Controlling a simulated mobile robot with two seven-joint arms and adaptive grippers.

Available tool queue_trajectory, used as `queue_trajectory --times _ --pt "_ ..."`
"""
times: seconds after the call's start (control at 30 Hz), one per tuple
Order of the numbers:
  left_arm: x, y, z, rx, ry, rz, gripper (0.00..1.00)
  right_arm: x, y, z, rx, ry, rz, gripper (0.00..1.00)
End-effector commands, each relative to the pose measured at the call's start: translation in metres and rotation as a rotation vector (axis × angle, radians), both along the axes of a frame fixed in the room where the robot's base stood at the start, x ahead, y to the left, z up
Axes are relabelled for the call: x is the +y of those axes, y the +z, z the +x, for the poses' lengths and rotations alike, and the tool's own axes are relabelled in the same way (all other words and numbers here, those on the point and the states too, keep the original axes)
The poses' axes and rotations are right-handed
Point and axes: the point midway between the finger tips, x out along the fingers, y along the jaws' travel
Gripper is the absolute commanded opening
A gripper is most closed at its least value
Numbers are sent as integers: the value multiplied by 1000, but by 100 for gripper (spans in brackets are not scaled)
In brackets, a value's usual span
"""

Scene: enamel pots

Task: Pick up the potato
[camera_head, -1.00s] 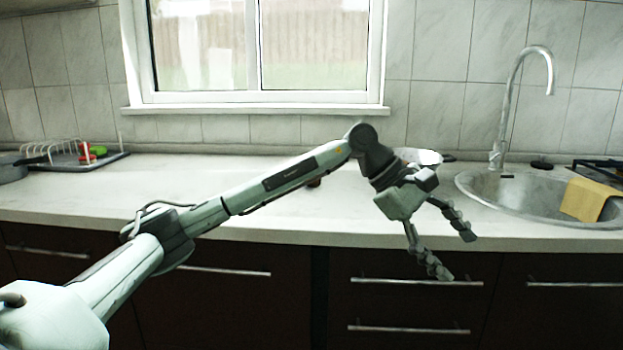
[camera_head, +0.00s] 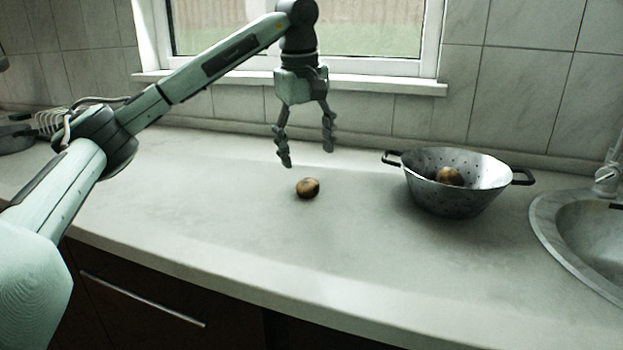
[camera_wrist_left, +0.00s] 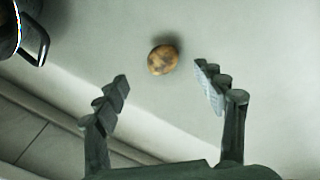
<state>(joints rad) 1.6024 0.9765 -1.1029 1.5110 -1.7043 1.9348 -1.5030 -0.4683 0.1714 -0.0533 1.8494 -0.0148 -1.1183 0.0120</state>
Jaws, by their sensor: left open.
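A brown potato (camera_head: 308,188) lies on the pale countertop in the head view, left of the colander. My left gripper (camera_head: 307,157) points down above it, open and empty, with its fingertips apart from the potato. In the left wrist view the same potato (camera_wrist_left: 162,59) lies beyond the open fingers of the left gripper (camera_wrist_left: 163,80), roughly between their lines. A second brown potato (camera_head: 449,176) sits inside the grey metal colander (camera_head: 455,200). My right gripper is not in view.
The colander has dark side handles; one handle (camera_wrist_left: 36,45) shows at the wrist view's upper left. A round sink (camera_head: 585,235) is at the right. The window sill (camera_head: 380,83) and tiled wall stand behind. The countertop (camera_head: 270,240) around the loose potato is clear.

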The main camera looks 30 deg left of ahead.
Motion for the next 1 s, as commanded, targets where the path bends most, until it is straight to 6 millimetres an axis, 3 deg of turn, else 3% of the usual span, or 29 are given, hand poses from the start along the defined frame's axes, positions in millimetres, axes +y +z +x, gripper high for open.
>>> queue_trajectory --times 0.37,0.63,0.93,1.0 --pt "3 -33 6 2 0 1 70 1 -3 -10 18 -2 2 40" --pt "9 -70 13 2 0 0 70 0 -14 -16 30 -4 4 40" --pt "9 -76 15 -1 0 0 70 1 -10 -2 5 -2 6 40" --pt "9 -76 15 -1 0 0 64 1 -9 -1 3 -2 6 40"
